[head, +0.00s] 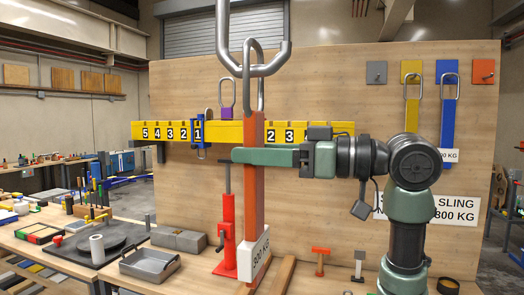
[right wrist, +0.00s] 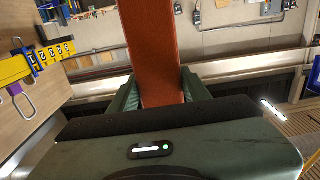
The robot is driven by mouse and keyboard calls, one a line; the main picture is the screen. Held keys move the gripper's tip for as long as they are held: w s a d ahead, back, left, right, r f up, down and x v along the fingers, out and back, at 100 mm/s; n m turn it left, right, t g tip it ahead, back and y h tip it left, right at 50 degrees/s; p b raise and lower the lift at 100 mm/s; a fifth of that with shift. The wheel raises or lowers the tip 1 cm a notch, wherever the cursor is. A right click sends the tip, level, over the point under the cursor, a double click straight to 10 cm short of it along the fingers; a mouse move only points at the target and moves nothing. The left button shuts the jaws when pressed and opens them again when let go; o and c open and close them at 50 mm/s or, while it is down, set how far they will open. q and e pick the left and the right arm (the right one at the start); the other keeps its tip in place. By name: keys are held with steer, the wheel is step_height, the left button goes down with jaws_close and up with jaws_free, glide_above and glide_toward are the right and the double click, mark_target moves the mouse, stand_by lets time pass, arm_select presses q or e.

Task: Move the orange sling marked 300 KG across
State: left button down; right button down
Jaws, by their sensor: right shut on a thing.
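The orange sling (head: 254,200) hangs upright near the middle of the head view, with a white 300 KG tag (head: 254,258) at its lower end. Its long steel ring (head: 247,75) overlaps the bowl of a large steel hook (head: 264,70); I cannot tell whether it bears on the hook. My right gripper (head: 256,156) comes in from the right and is shut on the sling's upper part. In the right wrist view the orange sling (right wrist: 152,45) lies between the two green fingers. My left gripper is not in view.
A yellow numbered beam (head: 170,131) runs behind the sling, with a blue clamp (head: 200,135) near its 1. Yellow (head: 412,115) and blue (head: 447,122) slings hang on the board at right. A red stand (head: 229,215), a grey tray (head: 149,264) and grey blocks (head: 178,238) occupy the bench.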

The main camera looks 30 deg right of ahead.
steer(key=shift+w+a+f+b, duration=0.1)
steer(key=shift+f+b, duration=0.35)
steer(key=shift+f, duration=0.15)
steer(key=shift+w+a+f+b, duration=0.1)
steer(key=shift+f+b, duration=0.3)
steer(key=shift+f, duration=0.15)
steer(key=c, duration=0.6)
jaws_free()
steer(key=shift+f, duration=0.15)
steer(key=shift+d, duration=0.1)
steer(key=shift+s+d+f+b, duration=0.1)
steer(key=shift+s+d+b, duration=0.15)
steer(key=shift+s+b, duration=0.15)
steer(key=b+v, duration=0.2)
steer(key=v, duration=0.4)
steer(key=shift+s+d+r, duration=0.2)
steer(key=shift+s+d, duration=0.05)
steer(key=shift+s, duration=0.05)
